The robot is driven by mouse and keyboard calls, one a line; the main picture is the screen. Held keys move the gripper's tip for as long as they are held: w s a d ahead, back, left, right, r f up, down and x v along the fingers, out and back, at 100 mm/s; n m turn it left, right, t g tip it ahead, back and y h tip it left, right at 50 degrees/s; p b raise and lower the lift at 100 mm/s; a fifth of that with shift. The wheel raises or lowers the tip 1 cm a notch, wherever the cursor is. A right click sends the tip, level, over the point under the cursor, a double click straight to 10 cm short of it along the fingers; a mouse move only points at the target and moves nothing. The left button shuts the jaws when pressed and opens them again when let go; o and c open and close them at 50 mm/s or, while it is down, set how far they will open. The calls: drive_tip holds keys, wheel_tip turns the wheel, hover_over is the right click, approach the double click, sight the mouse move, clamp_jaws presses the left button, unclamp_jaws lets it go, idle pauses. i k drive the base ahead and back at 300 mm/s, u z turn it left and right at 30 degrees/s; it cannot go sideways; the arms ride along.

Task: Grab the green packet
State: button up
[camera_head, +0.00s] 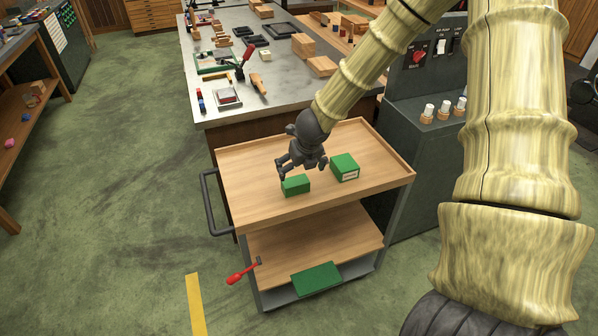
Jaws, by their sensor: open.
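Two green blocks sit on the wooden top of a cart (250,200). The left green packet (296,187) is smaller, with no label visible. The right green box (345,164) is larger and has a white label on its front face. My dark gripper (304,171) is open, pointing down over the cart top. Its fingers are just above and behind the left green packet, and left of the labelled box. The gripper partly overlaps the left packet's top edge in the picture; I cannot tell whether it touches. Nothing shows between the fingers.
The cart has a raised rim and a dark handle (212,203) at left. Floor at left is clear.

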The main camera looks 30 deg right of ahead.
sight(345, 168)
drive_tip(key=z, duration=1.45)
